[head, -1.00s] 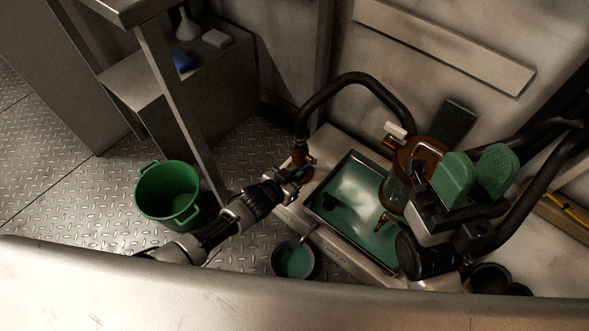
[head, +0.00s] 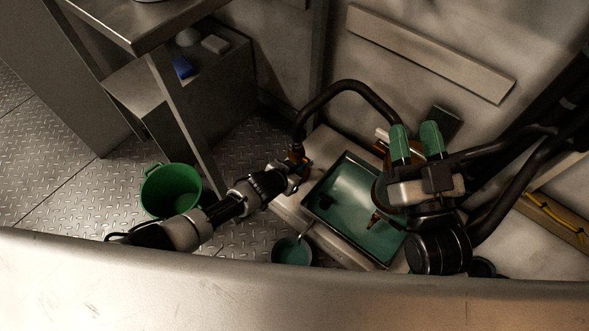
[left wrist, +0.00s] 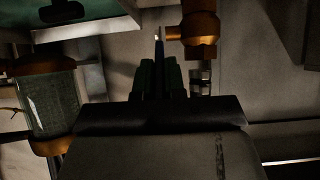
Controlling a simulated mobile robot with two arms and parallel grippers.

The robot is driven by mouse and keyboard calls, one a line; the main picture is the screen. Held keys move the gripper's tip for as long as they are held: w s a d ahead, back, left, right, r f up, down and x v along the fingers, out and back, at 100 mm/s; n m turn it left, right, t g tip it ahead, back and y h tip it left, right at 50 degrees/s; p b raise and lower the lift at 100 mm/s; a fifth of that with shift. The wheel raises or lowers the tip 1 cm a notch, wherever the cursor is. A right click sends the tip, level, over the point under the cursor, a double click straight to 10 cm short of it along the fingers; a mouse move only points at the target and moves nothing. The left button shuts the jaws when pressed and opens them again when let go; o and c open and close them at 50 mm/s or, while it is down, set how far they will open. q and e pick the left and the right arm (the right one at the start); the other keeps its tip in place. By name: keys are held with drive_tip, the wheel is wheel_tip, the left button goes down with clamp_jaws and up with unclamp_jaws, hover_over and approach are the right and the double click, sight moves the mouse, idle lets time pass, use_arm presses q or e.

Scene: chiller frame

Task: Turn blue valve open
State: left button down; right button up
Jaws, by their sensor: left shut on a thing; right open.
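My left gripper (head: 299,172) is at the brass-coloured fitting (head: 297,154) below the end of the black hose, left of the tray. In the left wrist view, the green fingers of my left gripper (left wrist: 158,78) are closed on a thin dark bluish lever, which I take as the blue valve (left wrist: 159,50). Its tip points up beside the orange-brown fitting (left wrist: 200,28). The fingers hide most of the lever, and its angle is hard to tell. My right gripper (head: 417,142) is open and empty, its green fingers apart, above the right side of the tray.
A metal tray (head: 335,184) holds green liquid. A small pot (head: 292,251) of green liquid stands at its lower left. A green bucket (head: 170,190) stands on the floor. The black hose (head: 345,86) arches behind. A metal edge (head: 290,285) crosses the foreground.

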drive_tip(key=shift+w+f+g+h, duration=0.1)
drive_tip(key=shift+f+g+h, duration=0.2)
use_arm(q)
drive_tip(key=c, duration=1.2)
unclamp_jaws()
drive_tip(key=shift+r, duration=0.1)
drive_tip(key=shift+s+a+r, duration=0.1)
drive_tip(key=shift+s, duration=0.05)
drive_tip(key=p+v, duration=0.5)
drive_tip(key=v, duration=0.5)
drive_tip(key=shift+r+p, duration=0.15)
drive_tip(key=shift+p, duration=0.25)
use_arm(e)
drive_tip(key=s+d+f+g+h, duration=0.4)
drive_tip(key=s+f+g, duration=0.5)
drive_tip(key=f+g, duration=0.5)
drive_tip(key=shift+d+m+g, duration=0.3)
drive_tip(key=shift+d+g, duration=0.2)
drive_tip(key=shift+d, duration=0.1)
